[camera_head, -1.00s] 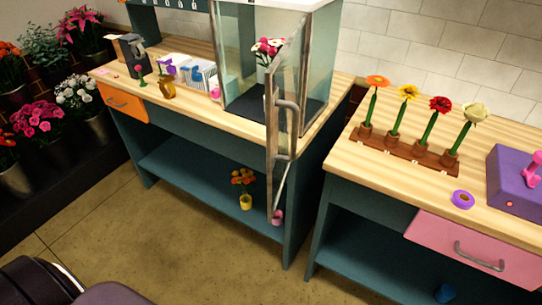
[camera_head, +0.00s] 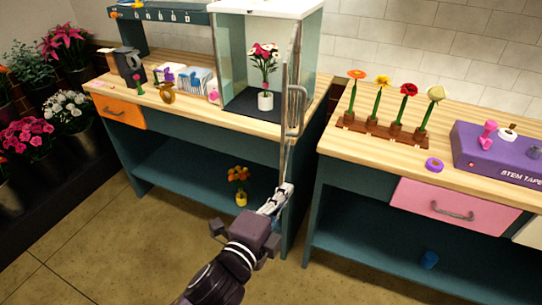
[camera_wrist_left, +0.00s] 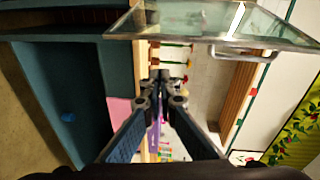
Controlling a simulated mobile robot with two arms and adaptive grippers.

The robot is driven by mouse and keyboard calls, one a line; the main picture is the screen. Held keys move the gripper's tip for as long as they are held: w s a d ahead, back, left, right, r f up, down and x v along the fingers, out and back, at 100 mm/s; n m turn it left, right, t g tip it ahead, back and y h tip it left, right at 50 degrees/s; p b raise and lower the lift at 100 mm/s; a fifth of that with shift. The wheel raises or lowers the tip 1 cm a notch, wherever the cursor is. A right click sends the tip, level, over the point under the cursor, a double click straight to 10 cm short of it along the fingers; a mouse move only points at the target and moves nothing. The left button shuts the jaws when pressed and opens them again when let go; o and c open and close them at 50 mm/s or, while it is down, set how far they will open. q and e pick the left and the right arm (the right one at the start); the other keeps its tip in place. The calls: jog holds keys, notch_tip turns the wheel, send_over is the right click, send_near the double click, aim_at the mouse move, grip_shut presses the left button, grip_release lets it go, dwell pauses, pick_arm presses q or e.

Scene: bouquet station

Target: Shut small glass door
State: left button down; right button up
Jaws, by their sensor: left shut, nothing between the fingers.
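The small glass door (camera_head: 290,125) hangs open from the glass cabinet (camera_head: 233,60), swung out past the counter's front edge and seen nearly edge-on. Its metal handle (camera_head: 299,108) is on the right face. My left gripper (camera_head: 285,190) is shut and empty, at the door's lower end in the head view; I cannot tell whether it touches. In the left wrist view the door (camera_wrist_left: 185,22) and its handle (camera_wrist_left: 240,52) lie above the shut fingertips (camera_wrist_left: 160,76), apart from them in the picture. My right gripper is out of view.
Inside the cabinet is a white pot (camera_head: 265,100) of pink and white flowers. A wooden rack (camera_head: 385,130) of several flowers and a purple stem tape box (camera_head: 495,150) stand on the right counter. A yellow pot (camera_head: 241,198) sits on the lower shelf. The floor is open.

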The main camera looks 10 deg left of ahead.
pick_arm(q)
notch_tip(320, 180, up, 7)
jog(key=s+m+t, duration=0.1)
jog(key=s, duration=0.2)
jog(key=w+d+h+p, duration=0.15)
jog(key=w+d, duration=0.25)
jog(key=w, duration=0.5)
jog(key=a+p, duration=0.2)
jog(key=a, duration=0.2)
jog(key=shift+w+a, duration=0.15)
jog(key=shift+w, duration=0.05)
